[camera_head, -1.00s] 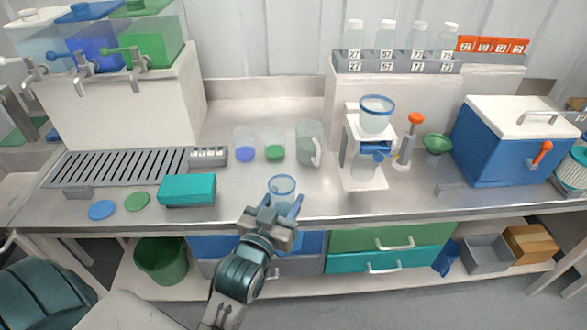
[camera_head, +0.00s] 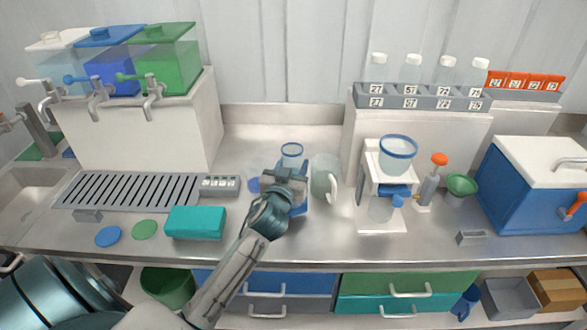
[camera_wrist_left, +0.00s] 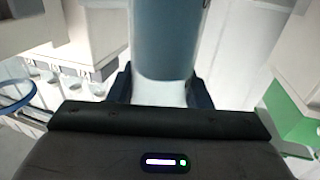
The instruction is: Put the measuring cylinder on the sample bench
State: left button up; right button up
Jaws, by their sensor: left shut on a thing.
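In the left wrist view the held cylinder (camera_wrist_left: 162,45) is a pale blue upright body between the dark fingers. Its base is hidden behind my gripper in the head view, so I cannot tell whether it touches the bench. My right gripper is not in view.
A blue-bottomed beaker (camera_head: 253,185) is partly hidden behind my gripper. A filter stand (camera_head: 368,205) stands to the right, with a blue cooler (camera_head: 520,190) beyond. A teal box (camera_head: 196,222) and drain rack (camera_head: 130,190) lie left. The bench front is clear in the middle.

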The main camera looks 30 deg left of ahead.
pick_arm(q)
jog(key=shift+w+a+r, duration=0.1)
jog(key=shift+w+a, duration=0.1)
jog(key=shift+w, duration=0.35)
notch_tip(320, 180, down, 4)
jog(key=shift+r+p, duration=0.15)
jog(key=shift+p, duration=0.25)
jog(key=o, duration=1.3)
jog(key=shift+c, duration=0.2)
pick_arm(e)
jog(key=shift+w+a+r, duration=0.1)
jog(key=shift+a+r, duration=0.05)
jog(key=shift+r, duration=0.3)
